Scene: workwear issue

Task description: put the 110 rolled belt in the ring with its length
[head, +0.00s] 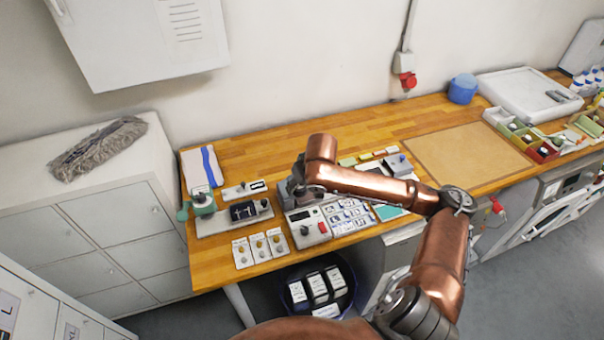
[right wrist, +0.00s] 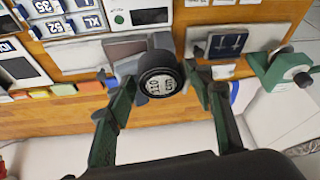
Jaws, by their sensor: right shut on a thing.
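A black rolled belt (right wrist: 160,75) labelled 110 cm shows in the right wrist view, its round face toward the camera. My right gripper (right wrist: 160,80) is shut on it, with one dark green finger on each side. In the head view my right gripper (head: 294,188) is over the left part of the table, mostly hidden by my copper arm, and I cannot make out the belt there. Three white cards (head: 260,248) with small yellowish parts lie at the front edge; I cannot tell whether these are rings, nor read their lengths. My left gripper is not in view.
A grey device (head: 308,227) and a sheet of labelled cards (head: 350,215) are close by. A dark bin (head: 345,302) stands below. The tan mat (head: 467,155) is clear.

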